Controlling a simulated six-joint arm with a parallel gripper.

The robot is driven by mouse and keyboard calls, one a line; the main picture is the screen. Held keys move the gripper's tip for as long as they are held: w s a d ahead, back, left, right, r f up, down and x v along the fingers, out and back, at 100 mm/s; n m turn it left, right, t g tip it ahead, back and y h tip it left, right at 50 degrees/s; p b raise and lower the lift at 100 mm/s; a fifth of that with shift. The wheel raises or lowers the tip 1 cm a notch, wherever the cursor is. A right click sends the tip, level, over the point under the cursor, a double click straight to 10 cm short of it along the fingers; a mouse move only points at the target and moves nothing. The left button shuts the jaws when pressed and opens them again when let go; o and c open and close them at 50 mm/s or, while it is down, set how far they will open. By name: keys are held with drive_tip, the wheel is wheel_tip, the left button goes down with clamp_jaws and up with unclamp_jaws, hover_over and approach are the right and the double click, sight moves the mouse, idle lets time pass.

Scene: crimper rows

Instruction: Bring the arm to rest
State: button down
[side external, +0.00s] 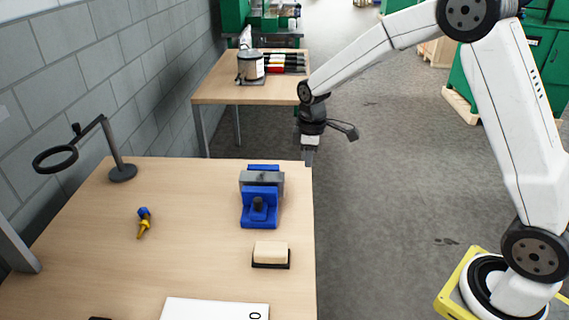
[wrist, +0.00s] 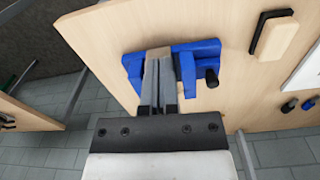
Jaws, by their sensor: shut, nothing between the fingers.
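My gripper (side external: 309,161) hangs pointing down at the right edge of the wooden table (side external: 200,200), beside the blue vise. Its fingers are shut and empty. In the wrist view the closed fingers (wrist: 161,75) reach forward and overlap the vise in the picture, hiding part of it. The blue vise (side external: 259,205) with grey jaws stands on the table, left of the gripper in the side view; it also shows in the wrist view (wrist: 207,50). My arm is stretched out from its base at the lower right, bent at the elbow.
A beige block on a black base (side external: 271,254), a white panel (side external: 215,309), a blue-and-yellow item (side external: 143,222) and a magnifier stand (side external: 122,172) are on the table. Open floor lies right of the tables.

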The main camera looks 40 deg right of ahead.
drive_tip(key=s+a+m+t, duration=0.2)
drive_tip(key=s+m, duration=0.6)
drive_tip(key=s, duration=1.1)
drive_tip(key=shift+a+f, duration=0.15)
drive_tip(key=shift+a, duration=0.35)
